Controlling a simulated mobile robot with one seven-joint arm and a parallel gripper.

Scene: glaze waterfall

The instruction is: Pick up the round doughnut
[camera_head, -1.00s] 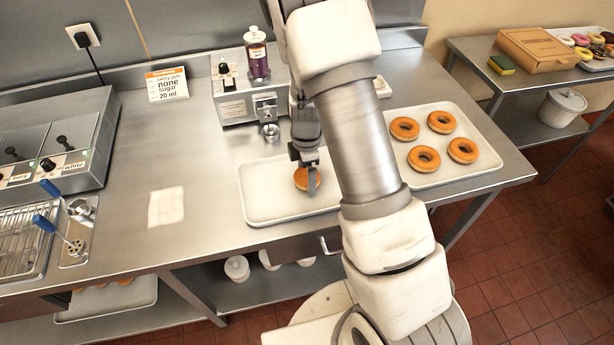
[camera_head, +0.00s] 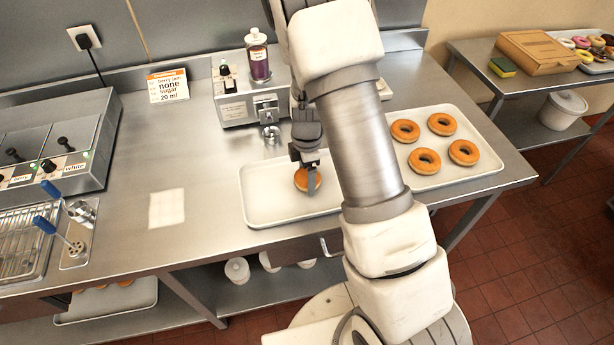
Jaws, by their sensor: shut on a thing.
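The round doughnut (camera_head: 301,180) is golden brown and sits at the right part of the near white tray, partly hidden by my gripper. My gripper (camera_head: 308,182) points down over it and is shut on it, with one finger showing across its near side. I cannot tell whether the doughnut touches the tray. The near white tray (camera_head: 262,206) is otherwise empty where it shows. My arm hides the tray's right end.
A second white tray (camera_head: 452,183) to the right holds several ring doughnuts. A dispenser (camera_head: 236,109) with a purple bottle (camera_head: 258,57) stands behind the near tray. A sign card (camera_head: 167,86) stands at the back.

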